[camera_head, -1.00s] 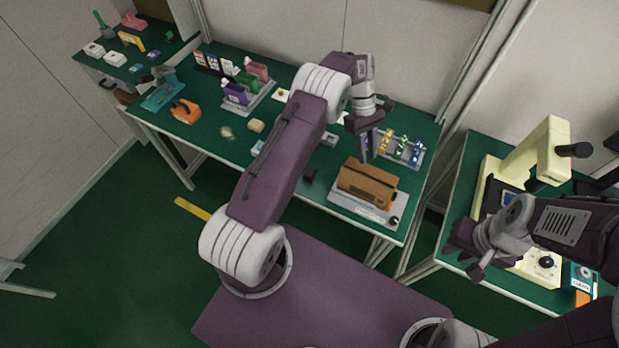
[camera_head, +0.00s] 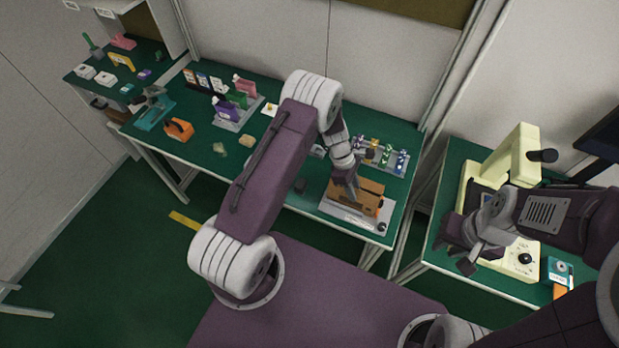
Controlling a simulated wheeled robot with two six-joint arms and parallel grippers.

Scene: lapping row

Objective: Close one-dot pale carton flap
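An orange-brown carton (camera_head: 370,199) sits on a light grey stand (camera_head: 350,217) at the right end of the long green table. It looks brown rather than pale, and I cannot make out a dot on it. My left gripper (camera_head: 354,198) reaches down over the carton's top, its fingers at or just above it. It hides part of the top, so I cannot tell how the flap stands, whether there is contact, or whether the fingers are apart.
Small coloured bottles (camera_head: 387,155) stand in a tray behind the carton. An orange item (camera_head: 178,130) is near the table's left end.

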